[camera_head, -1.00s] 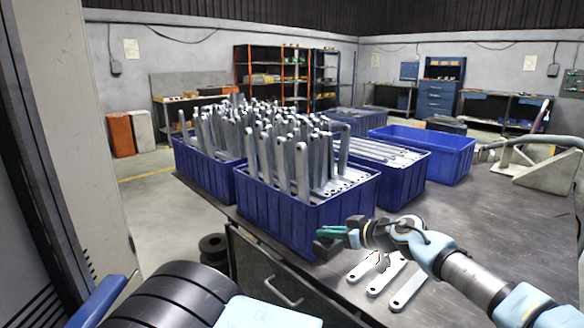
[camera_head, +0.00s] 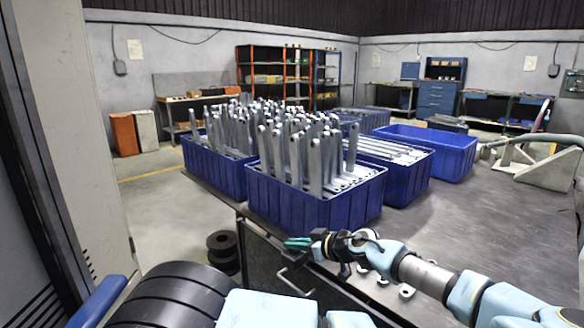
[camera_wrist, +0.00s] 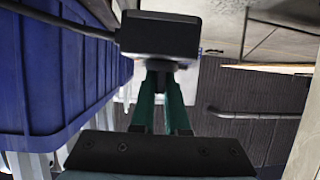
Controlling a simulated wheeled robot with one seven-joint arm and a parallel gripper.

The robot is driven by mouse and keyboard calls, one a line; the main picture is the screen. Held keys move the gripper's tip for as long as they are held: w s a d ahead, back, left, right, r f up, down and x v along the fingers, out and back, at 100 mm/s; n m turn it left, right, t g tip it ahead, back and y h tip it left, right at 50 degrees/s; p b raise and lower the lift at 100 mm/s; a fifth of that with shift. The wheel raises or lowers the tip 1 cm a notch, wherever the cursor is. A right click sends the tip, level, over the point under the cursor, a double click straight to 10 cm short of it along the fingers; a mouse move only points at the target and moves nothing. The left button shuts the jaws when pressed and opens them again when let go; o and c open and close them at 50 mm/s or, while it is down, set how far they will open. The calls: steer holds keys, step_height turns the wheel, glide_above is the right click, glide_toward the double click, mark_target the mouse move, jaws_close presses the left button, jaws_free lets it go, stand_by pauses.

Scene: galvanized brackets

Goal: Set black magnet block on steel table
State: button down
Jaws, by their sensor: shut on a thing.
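My gripper (camera_head: 298,243) is in front of the nearest blue bin, close to the front edge of the steel table (camera_head: 490,225). In the wrist view its green fingers (camera_wrist: 160,105) reach up to a black magnet block (camera_wrist: 160,35) and are shut on it. The block is a dark rectangular body across the fingertips and hides their ends. In the head view the block is too small and dark to tell from the gripper. I cannot tell whether it touches the table.
The nearest blue bin (camera_head: 320,212), full of upright galvanized brackets, stands just behind my gripper; its wall also shows close in the wrist view (camera_wrist: 60,80). Loose brackets (camera_head: 406,291) lie on the table, mostly hidden by my arm.

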steer(key=a+f+n+g+y, duration=0.1)
steer(key=a+f, duration=0.4)
steer(key=a, duration=0.5)
steer(key=shift+s+a+f, duration=0.2)
steer(key=shift+a+f, duration=0.15)
steer(key=shift+d, duration=0.1)
